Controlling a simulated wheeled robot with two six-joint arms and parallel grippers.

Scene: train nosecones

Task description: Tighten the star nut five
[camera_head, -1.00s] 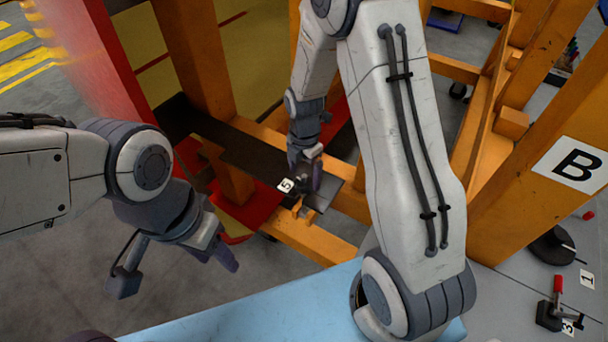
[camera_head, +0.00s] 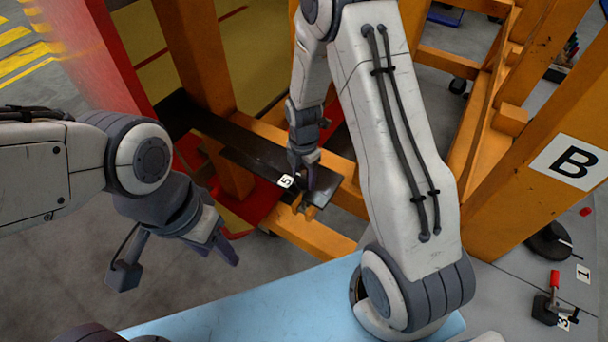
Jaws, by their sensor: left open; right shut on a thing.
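A white tag marked 5 (camera_head: 286,181) sits on the dark plate (camera_head: 250,157) fixed across the orange frame. My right gripper (camera_head: 304,178) points down at the plate's near end, just right of the tag. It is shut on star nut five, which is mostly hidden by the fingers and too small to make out. My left gripper (camera_head: 176,262) is open and empty, with its fingers wide apart, well to the left and nearer to me.
Orange posts and beams (camera_head: 320,236) surround the plate. A light blue surface (camera_head: 250,305) lies in front. At the right are a grey table (camera_head: 510,300), a red-handled clamp (camera_head: 552,300) and a B sign (camera_head: 572,163). Open floor lies below my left gripper.

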